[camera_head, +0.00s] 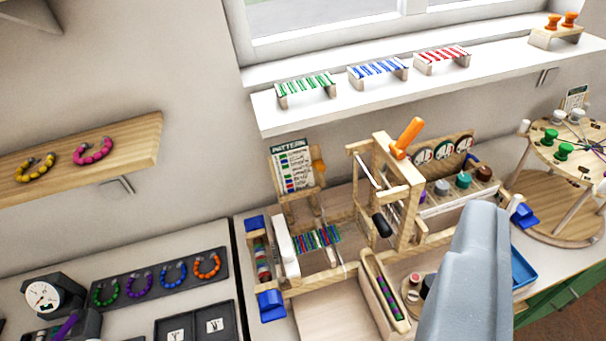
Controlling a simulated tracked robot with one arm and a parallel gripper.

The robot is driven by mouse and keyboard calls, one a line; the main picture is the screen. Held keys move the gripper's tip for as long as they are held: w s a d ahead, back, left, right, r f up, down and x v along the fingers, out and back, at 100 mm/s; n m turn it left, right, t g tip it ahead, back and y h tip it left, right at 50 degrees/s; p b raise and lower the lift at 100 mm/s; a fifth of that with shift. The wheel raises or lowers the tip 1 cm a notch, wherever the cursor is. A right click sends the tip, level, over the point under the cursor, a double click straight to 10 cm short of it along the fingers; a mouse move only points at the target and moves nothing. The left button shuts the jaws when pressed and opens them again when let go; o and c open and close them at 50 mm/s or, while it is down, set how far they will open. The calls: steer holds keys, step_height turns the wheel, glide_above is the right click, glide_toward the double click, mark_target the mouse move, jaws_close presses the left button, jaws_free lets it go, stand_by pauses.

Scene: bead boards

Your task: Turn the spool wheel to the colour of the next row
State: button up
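A round wooden stand (565,215) at the right edge carries green, white and grey spools on its top disc. A smaller round wooden base (408,308) with red and white pieces is partly hidden beside my gripper; I cannot tell which of the two is the spool wheel. The pattern card (292,170) lists coloured rows, too small to read. The wooden loom (413,170) holds a striped green, blue and red weave (318,238). My gripper (484,212) is a grey shape at the lower right, left of the large stand; its fingers cannot be made out.
A rack with dials (436,150) and several knobs stands behind my gripper. A blue tray (522,268) lies right of it. A window shelf (330,107) holds green, blue and red striped pieces.

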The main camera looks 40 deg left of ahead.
stand_by(0.5)
jaws_close()
steer(key=w+d+f+m+g+y+b, duration=0.1)
steer(key=w+f+g+b, duration=0.15)
steer(key=w+f, duration=0.4)
steer(key=w+d+f+m+g+y+b, duration=0.1)
steer(key=w+f+y+b, duration=0.15)
steer(key=f, duration=0.65)
steer(key=m+g+y+b, duration=0.3)
steer(key=m+g+b, duration=0.3)
steer(key=b, duration=0.5)
glide_toward(416, 302)
steer(key=shift+m+t, duration=0.35)
steer(key=shift+m, duration=0.15)
steer(key=f, duration=0.5)
steer(key=shift+a, duration=0.3)
steer(key=shift+w+a+r+b, duration=0.15)
steer(key=shift+w+a+b, duration=0.25)
steer(key=shift+w+a, duration=0.3)
steer(key=shift+w+a+r, duration=0.1)
steer(key=shift+w+a, duration=0.4)
steer(key=shift+w, duration=0.05)
